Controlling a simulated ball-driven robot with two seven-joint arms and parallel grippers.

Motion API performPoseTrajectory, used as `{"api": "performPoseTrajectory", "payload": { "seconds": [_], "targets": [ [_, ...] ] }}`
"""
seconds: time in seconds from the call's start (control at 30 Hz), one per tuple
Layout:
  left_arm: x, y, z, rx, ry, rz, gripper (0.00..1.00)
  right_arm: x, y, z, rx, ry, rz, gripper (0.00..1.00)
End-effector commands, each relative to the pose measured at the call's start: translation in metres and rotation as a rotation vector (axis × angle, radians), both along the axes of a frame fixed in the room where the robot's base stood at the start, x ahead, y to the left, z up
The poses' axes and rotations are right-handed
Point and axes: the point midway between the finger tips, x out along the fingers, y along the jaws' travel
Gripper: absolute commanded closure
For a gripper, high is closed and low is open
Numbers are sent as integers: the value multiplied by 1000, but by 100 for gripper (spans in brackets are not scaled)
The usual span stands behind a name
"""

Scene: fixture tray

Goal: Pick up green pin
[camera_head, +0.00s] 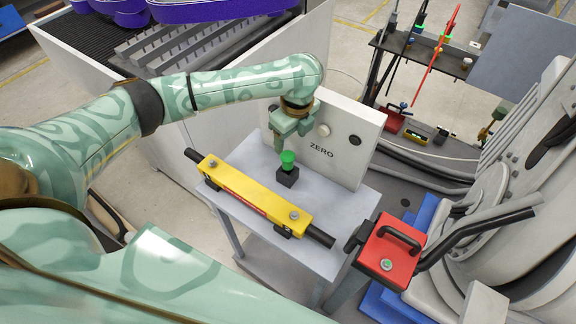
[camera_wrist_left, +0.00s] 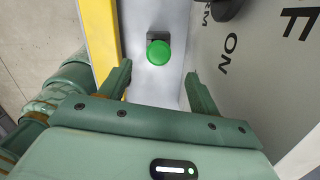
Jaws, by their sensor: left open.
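The green pin (camera_head: 287,158) has a round green top and stands upright in a small black block (camera_head: 288,177) on the grey tray table (camera_head: 340,205). My left gripper (camera_head: 290,138) is above and just behind the pin, near the white panel, open and empty. In the left wrist view, the pin (camera_wrist_left: 158,53) shows as a green disc slightly beyond the gap between the two open fingertips (camera_wrist_left: 158,73). The fingers do not touch it. The black block (camera_wrist_left: 158,38) shows partly behind the green top. My right gripper is not in view.
A white panel (camera_head: 352,120) marked ZERO stands close behind the pin. A yellow bar (camera_head: 240,190) with black ends lies in front of it. A red box (camera_head: 388,252) with a black handle is at the table's right corner. Bare table surface lies right of the pin.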

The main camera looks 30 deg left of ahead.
Motion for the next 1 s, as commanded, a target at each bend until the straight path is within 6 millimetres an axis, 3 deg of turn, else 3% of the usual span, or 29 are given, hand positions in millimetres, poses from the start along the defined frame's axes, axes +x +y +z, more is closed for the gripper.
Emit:
{"api": "performPoseTrajectory", "payload": {
  "seconds": [0.03, 0.1, 0.37, 0.6, 0.87, 1.0],
  "targets": [
    [0, 1, -15, -1, 3, 0, 38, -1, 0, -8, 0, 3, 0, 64],
    [1, 2, -25, -1, 0, 0, 38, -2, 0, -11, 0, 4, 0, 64],
    [1, 4, -42, -1, 0, -1, 38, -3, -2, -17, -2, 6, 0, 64],
    [0, 10, -81, 0, -1, -2, 38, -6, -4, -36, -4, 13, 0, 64],
    [1, 10, -84, -1, -5, -4, 38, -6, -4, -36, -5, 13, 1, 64],
    [1, 11, -84, -1, -5, -4, 74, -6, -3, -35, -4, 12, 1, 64]
  ]
}}
